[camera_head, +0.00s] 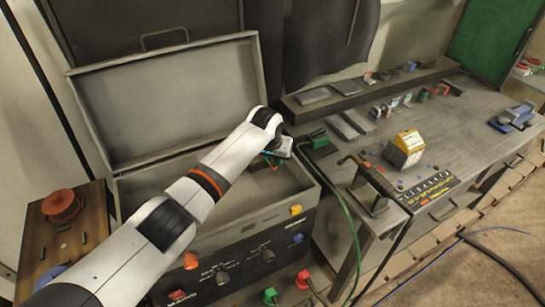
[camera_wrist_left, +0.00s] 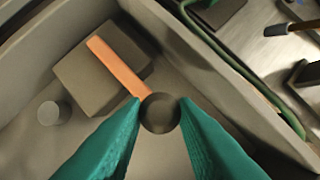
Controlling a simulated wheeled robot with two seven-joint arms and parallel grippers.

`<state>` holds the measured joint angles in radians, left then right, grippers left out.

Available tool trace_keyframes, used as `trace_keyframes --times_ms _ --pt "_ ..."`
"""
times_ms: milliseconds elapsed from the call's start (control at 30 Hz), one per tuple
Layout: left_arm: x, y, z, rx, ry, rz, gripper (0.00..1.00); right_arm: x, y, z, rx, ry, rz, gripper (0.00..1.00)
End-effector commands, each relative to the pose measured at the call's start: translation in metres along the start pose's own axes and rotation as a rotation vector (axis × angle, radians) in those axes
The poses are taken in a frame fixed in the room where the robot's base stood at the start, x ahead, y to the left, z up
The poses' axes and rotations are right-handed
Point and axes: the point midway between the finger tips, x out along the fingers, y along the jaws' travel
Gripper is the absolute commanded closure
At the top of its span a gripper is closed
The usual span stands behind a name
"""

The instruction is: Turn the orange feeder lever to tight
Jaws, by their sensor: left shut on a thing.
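The orange lever (camera_wrist_left: 118,66) lies across a dark grey block (camera_wrist_left: 85,80) inside the grey case (camera_wrist_left: 225,75) in the left wrist view. A dark round knob (camera_wrist_left: 160,114) sits at its near end. My left gripper (camera_wrist_left: 160,106) has its teal fingers on both sides of this knob and is shut on it. In the head view my left gripper (camera_head: 271,157) reaches down into the open case (camera_head: 150,185), and the arm hides the lever there. I cannot read any tight marking. My right gripper is not in view.
The case's raised lid (camera_head: 165,100) stands behind my arm. A green cable (camera_head: 345,210) runs down past the case's right side. The workbench (camera_head: 460,125) at the right holds a yellow-topped block (camera_head: 405,150) and small parts. A red spool (camera_head: 61,206) sits at the left.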

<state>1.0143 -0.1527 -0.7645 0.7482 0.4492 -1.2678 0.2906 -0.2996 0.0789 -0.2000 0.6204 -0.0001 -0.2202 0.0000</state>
Motion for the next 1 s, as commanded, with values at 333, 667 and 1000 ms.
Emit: trace_keyframes --times_ms 333,667,1000 --pt "-0.002 -0.001 0.002 0.0 -0.006 -0.002 0.52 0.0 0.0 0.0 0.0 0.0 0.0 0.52" --pt "-0.003 0.0 0.001 0.0 -0.003 -0.002 0.52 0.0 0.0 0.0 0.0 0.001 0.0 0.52" --pt "-0.051 0.0 0.001 0.001 -0.008 -0.003 0.52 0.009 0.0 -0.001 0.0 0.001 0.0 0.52"
